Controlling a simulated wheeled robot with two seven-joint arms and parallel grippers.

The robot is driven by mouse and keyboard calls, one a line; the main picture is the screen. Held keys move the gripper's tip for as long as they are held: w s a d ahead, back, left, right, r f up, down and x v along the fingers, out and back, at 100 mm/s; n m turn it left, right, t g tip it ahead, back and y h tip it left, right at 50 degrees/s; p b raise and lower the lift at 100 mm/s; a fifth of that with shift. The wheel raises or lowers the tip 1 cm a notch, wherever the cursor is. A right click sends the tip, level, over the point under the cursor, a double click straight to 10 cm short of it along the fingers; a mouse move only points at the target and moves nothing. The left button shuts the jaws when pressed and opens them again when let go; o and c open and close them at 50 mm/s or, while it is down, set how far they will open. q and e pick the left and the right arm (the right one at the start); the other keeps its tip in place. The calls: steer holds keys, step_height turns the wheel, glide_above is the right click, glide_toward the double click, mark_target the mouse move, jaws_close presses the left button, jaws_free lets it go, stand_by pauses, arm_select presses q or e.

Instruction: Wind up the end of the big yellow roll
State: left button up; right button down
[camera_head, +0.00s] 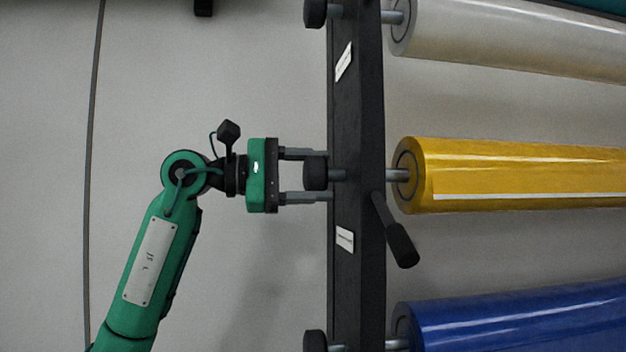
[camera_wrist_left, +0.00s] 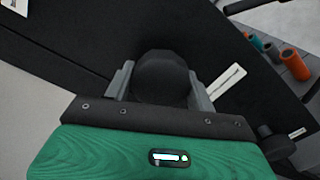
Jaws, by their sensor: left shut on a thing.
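The big yellow roll (camera_head: 520,172) lies level on its rod, right of the black upright post (camera_head: 355,100). A white strip (camera_head: 530,196) runs along its lower side. On the post's left side, in line with the roll, is a black knob (camera_head: 316,173). My left gripper (camera_head: 318,174) comes in level from the left with one finger above and one below the knob, shut on it. In the left wrist view the same knob (camera_wrist_left: 161,78) sits between the two grey fingers, with the post behind. My right gripper is not in view.
A black handle (camera_head: 402,244) hangs from the post just below the yellow roll's rod. A white roll (camera_head: 520,38) is above and a blue roll (camera_head: 520,318) below, each with its own knob. Several small orange and teal rolls (camera_wrist_left: 293,64) show in the left wrist view.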

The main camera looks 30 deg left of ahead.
arm_select(q)
steer(key=m, duration=0.3)
steer(key=shift+m, duration=0.4)
steer(key=m, duration=0.4)
steer(key=shift+r+m+b, duration=0.1)
steer(key=shift+m+b, duration=0.2)
steer(key=shift+b, duration=0.1)
steer(key=o, duration=1)
